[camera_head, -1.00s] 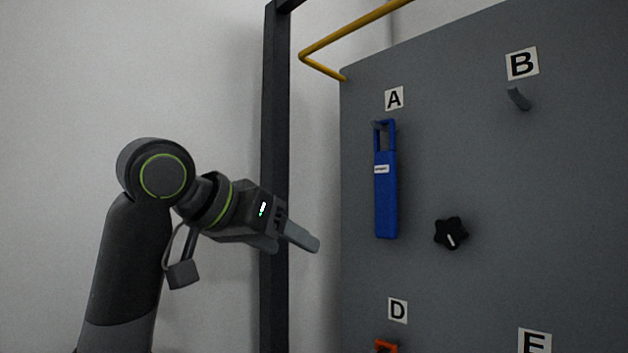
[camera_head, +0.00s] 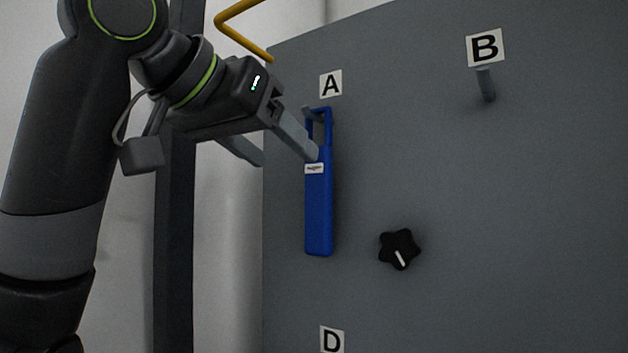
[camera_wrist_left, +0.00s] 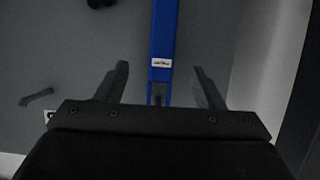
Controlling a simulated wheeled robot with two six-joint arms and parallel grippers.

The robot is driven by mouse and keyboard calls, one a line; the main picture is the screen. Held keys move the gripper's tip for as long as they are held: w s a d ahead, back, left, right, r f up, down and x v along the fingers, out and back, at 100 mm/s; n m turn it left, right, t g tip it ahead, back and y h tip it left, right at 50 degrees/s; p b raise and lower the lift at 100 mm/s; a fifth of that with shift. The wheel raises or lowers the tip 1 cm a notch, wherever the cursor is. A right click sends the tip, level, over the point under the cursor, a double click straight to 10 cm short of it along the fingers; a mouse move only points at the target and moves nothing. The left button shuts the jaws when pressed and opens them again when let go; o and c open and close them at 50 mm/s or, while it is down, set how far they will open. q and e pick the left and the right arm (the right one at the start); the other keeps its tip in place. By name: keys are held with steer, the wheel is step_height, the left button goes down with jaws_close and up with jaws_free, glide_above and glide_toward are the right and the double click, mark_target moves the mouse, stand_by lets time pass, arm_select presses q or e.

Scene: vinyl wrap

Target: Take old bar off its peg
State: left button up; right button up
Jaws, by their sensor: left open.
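The old bar is a blue bar (camera_head: 319,212) with a small white label and a looped top. It hangs upright on the peg (camera_head: 308,111) under sign A on the grey panel. My left gripper (camera_head: 285,158) is open near the bar's upper part, with one finger overlapping the bar just above the label in the head view. In the left wrist view, the blue bar (camera_wrist_left: 162,50) lies between the two spread fingers of the left gripper (camera_wrist_left: 165,85), with gaps on both sides. The loop's top is hidden there by the gripper body. My right gripper is not in view.
The grey panel (camera_head: 520,220) carries a black star-shaped knob (camera_head: 399,249) right of the bar and an empty peg (camera_head: 486,85) under sign B. A yellow rail (camera_head: 240,30) and a dark upright post (camera_head: 175,250) stand left of the panel.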

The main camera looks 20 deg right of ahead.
mark_target(314, 174)
arm_select(q)
steer(key=x, duration=0.7)
steer(key=shift+w+p, duration=0.2)
steer(key=shift+p, duration=0.2)
steer(key=x, duration=0.3)
steer(key=shift+f, duration=0.1)
steer(key=shift+w+d+f+p, duration=0.15)
steer(key=shift+w+d+p, duration=0.05)
steer(key=shift+w+p, duration=0.1)
steer(key=shift+s, duration=0.15)
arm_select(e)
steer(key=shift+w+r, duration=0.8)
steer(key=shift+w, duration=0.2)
arm_select(q)
steer(key=shift+c, duration=0.3)
